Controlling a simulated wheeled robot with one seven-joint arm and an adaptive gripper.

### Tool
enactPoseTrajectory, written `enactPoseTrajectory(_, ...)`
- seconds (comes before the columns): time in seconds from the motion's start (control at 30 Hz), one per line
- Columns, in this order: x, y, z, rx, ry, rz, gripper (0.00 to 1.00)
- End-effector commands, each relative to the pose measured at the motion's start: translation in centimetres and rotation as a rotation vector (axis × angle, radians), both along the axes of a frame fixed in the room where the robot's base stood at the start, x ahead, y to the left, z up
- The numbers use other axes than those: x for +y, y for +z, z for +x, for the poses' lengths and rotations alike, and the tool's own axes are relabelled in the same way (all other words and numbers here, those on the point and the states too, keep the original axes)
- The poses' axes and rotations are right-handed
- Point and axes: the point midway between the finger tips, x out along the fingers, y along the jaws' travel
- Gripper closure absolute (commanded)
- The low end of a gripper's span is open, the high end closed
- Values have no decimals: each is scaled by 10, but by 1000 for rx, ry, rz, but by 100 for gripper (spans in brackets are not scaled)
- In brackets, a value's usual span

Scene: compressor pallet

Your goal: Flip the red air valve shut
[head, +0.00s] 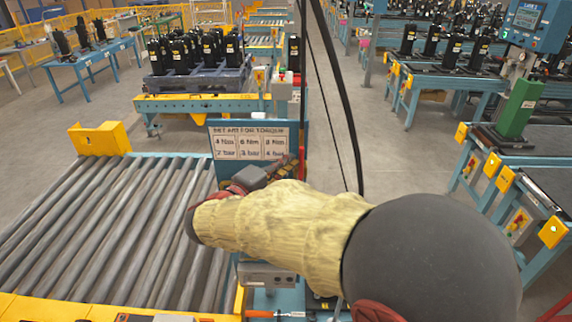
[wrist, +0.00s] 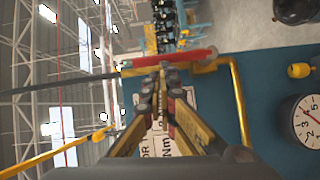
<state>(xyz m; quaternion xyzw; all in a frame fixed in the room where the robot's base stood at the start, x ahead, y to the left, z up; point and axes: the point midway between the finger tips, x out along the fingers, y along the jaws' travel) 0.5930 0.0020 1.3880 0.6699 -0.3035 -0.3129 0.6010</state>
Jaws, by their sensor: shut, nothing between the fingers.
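In the wrist view, a long red handle (wrist: 168,61), which looks like the air valve's lever, lies across the picture just beyond my fingertips. Its right end meets a yellow pipe (wrist: 240,105) on a blue panel (wrist: 262,70). My gripper (wrist: 160,75) is shut and empty, its tips at or very near the middle of the handle; I cannot tell whether they touch. In the head view my arm hides the valve, and the gripper shows only partly beside the torque sign (head: 250,146).
A round pressure gauge (wrist: 307,121) and a yellow knob (wrist: 299,71) are on the panel. In the head view, a roller conveyor (head: 110,225) lies left of my arm. A black hose (head: 343,95) hangs beyond it. Open floor (head: 400,175) lies to the right, before a blue workbench (head: 535,165).

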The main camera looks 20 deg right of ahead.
Motion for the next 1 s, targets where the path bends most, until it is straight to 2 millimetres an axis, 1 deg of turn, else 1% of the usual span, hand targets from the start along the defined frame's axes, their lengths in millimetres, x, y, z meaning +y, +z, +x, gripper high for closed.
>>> enactPoseTrajectory(0.57, -9, 3, -3, -43, -1, 127, 100)
enactPoseTrajectory(0.77, -16, 4, -5, -79, -1, 233, 100)
enactPoseTrajectory(1.0, -31, 5, -10, -138, -1, 407, 100)
